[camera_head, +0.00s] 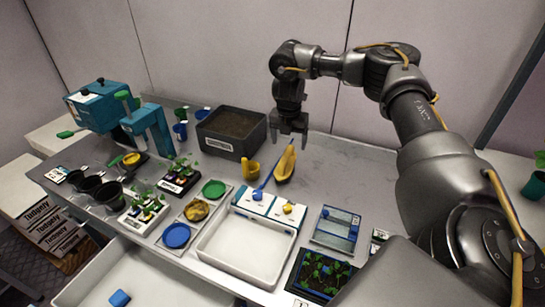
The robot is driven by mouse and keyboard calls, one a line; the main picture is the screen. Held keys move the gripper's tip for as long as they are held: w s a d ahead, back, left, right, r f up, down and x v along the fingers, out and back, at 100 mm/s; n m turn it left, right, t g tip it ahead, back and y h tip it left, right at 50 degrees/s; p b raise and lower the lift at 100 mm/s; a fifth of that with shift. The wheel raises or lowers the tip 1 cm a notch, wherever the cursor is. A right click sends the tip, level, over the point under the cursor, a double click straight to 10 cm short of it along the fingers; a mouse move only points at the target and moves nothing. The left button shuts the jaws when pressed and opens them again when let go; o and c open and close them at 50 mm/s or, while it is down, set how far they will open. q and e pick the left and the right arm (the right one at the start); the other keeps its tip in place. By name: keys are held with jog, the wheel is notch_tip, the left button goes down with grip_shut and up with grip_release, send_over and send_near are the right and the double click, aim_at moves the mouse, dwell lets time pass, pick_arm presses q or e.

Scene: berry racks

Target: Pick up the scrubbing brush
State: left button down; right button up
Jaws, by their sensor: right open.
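My right gripper (288,137) hangs fingers-down over the back of the bench, open and empty, just right of a dark soil box. Below it stand a yellow scoop-like item (285,165) and a smaller yellow cup-like item (250,168). A small blue block (120,298) lies in the white basin at the lower left, far from the gripper. I cannot tell for sure which item is the scrubbing brush. My left gripper is not in view.
The soil box (232,146) stands left of the gripper. A white tray (207,243) and a glass-like blue-edged box (337,222) are in front. Potted plants, coloured dishes and a teal machine (100,103) fill the left. The bench right of the scoop (345,165) is clear.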

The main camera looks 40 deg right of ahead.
aim_at(286, 154)
jog(key=shift+w+d+f, duration=0.1)
jog(key=shift+w, duration=0.35)
jog(key=shift+d, duration=0.1)
jog(key=shift+s+f, duration=0.25)
jog(key=f, duration=0.3)
jog(key=f+b, duration=0.1)
jog(key=shift+w+f, duration=0.2)
jog(key=shift+w, duration=0.2)
jog(key=shift+w+d+f, duration=0.1)
jog(key=shift+f, duration=0.1)
jog(key=shift+s+f, duration=0.1)
jog(key=shift+s, duration=0.1)
jog(key=f, duration=0.3)
jog(key=w+f, duration=0.1)
jog(key=shift+d+f+b, duration=0.3)
jog(key=shift+f+b, duration=0.1)
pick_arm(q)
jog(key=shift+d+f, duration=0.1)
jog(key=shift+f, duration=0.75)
pick_arm(e)
jog(key=shift+c, duration=0.2)
